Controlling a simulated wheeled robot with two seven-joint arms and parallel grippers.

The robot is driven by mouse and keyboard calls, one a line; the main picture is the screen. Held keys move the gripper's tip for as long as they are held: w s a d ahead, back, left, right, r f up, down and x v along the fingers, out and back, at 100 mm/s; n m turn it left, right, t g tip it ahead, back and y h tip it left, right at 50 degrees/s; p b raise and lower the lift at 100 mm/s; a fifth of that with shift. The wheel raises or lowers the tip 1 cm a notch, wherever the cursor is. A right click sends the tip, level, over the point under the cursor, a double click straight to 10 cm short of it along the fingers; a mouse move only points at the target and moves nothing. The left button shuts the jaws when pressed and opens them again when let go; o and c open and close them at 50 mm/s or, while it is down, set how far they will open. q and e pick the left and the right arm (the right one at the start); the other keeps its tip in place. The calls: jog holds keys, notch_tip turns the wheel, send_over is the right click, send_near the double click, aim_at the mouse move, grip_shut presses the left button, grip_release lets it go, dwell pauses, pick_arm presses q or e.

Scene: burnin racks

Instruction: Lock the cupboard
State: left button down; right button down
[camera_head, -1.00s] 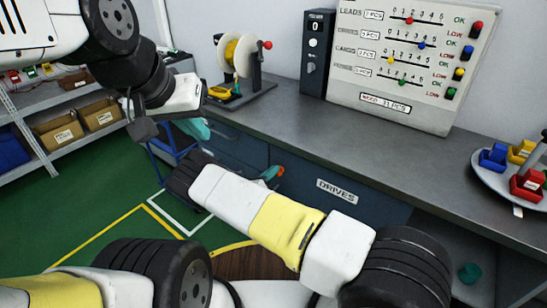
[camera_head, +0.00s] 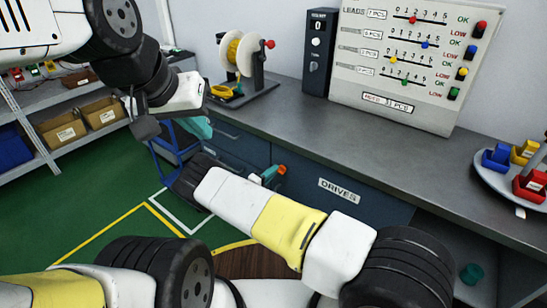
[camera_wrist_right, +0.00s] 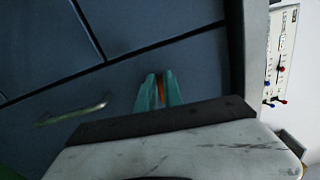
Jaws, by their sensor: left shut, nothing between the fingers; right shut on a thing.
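The dark blue cupboard front (camera_head: 300,188) is under the grey bench; its panels and a metal handle (camera_wrist_right: 75,115) show in the right wrist view. My right gripper (camera_head: 270,175) has teal fingers shut on a small orange thing (camera_head: 281,170), close to the cupboard front. In the right wrist view the fingers (camera_wrist_right: 158,92) point at the blue panels, with the orange thing (camera_wrist_right: 161,86) between them, mostly hidden. Whether it touches the cupboard cannot be told. My left gripper (camera_head: 197,129) is shut and empty, left of the bench front.
On the bench stand a spool holder (camera_head: 240,70), a dark box with knobs (camera_head: 320,50) and a white counter board (camera_head: 410,65). A round tray (camera_head: 490,175) with coloured bins is at the right. A shelf with brown boxes (camera_head: 62,130) stands at the left.

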jog(key=shift+f+n, duration=0.15)
jog(key=shift+n, duration=0.45)
jog(key=c, duration=1.5)
grip_release()
jog(key=shift+s+a, duration=0.1)
jog(key=v, duration=0.7)
jog(key=shift+s+a, duration=0.2)
jog(key=shift+s, duration=0.05)
jog(key=shift+d, duration=0.1)
